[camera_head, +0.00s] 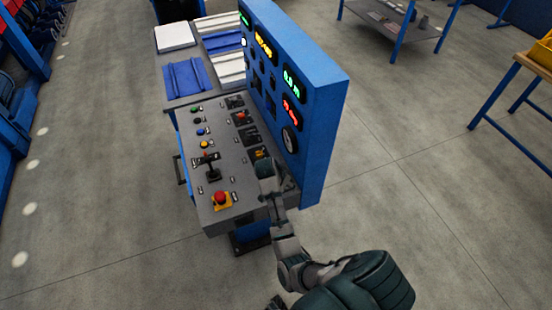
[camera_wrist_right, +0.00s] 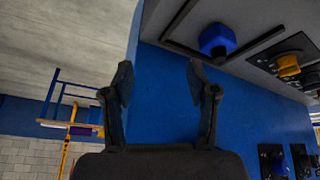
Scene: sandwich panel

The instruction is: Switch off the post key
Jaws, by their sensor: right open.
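The console top (camera_head: 225,180) carries several knobs and switches; I cannot tell which is labelled the post key. In the head view a yellow-orange rotary switch on a black plate (camera_head: 261,153) sits just beyond my right gripper (camera_head: 276,176). In the right wrist view my right gripper (camera_wrist_right: 160,80) is open and empty, its fingers spread before the blue upright panel. A blue knob (camera_wrist_right: 217,40) is above and right of its right fingertip, apart from it. A yellow knob on a black plate (camera_wrist_right: 288,65) is farther right. My gripper hides the blue knob's place in the head view.
The blue upright display panel (camera_head: 325,95) stands along the console's right side, close to my right gripper. A red emergency button on a yellow base (camera_head: 221,199) and a black lever (camera_head: 212,171) are on the left.

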